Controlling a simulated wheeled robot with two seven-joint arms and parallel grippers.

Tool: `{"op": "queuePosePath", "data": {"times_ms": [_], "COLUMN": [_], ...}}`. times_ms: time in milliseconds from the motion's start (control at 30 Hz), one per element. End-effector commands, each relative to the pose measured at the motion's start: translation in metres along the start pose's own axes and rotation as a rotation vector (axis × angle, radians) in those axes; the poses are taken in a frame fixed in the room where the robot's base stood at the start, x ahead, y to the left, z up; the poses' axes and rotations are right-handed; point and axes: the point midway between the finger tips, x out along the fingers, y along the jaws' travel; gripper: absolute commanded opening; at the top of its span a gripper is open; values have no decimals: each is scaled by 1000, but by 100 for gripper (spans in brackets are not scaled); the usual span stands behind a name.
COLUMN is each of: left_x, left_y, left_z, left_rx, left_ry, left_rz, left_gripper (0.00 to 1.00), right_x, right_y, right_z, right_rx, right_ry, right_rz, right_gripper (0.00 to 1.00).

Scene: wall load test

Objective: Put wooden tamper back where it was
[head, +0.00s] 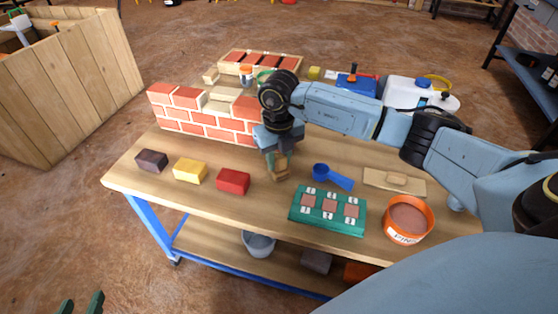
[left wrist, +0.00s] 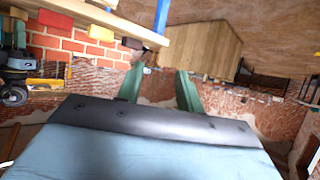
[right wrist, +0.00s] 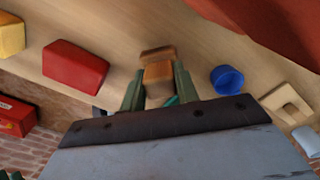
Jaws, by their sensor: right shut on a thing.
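The wooden tamper (head: 277,174) is between the fingers of my right gripper (head: 275,153), at the middle of the workbench. It is upright, with its foot at or just above the bench top; I cannot tell if it touches. In the right wrist view the tamper (right wrist: 158,72) sits between the green fingers, which are shut on it. My left gripper (head: 80,303) shows only its fingertips at the lower left of the head view, off the bench. In the left wrist view its green fingers (left wrist: 161,88) stand apart with nothing between them.
Left of the tamper lie a red block (head: 233,181), a yellow block (head: 190,171) and a dark block (head: 152,160). Right are a blue scoop (head: 333,177), a green sample board (head: 327,210), a wooden float (head: 395,182) and an orange bucket (head: 409,218). A brick wall (head: 205,118) stands behind.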

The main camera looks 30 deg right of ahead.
Motion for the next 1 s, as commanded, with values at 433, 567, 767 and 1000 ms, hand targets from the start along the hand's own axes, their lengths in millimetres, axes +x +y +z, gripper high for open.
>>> {"op": "queuePosePath", "data": {"times_ms": [433,567,767,1000], "left_x": [1,1,1,1], "left_y": [2,2,2,2], "left_z": [-9,-12,-12,-12], "left_rx": [0,0,0,0], "left_ry": [50,71,69,67], "left_rz": [4,6,6,6], "left_gripper": [36,36,36,36], "right_x": [5,7,7,6], "right_y": [0,0,0,0], "right_z": [0,0,0,0], "right_rx": [1,1,1,1], "right_ry": [0,1,1,0], "right_rz": [0,0,0,0], "right_gripper": [7,33,52,52]}}
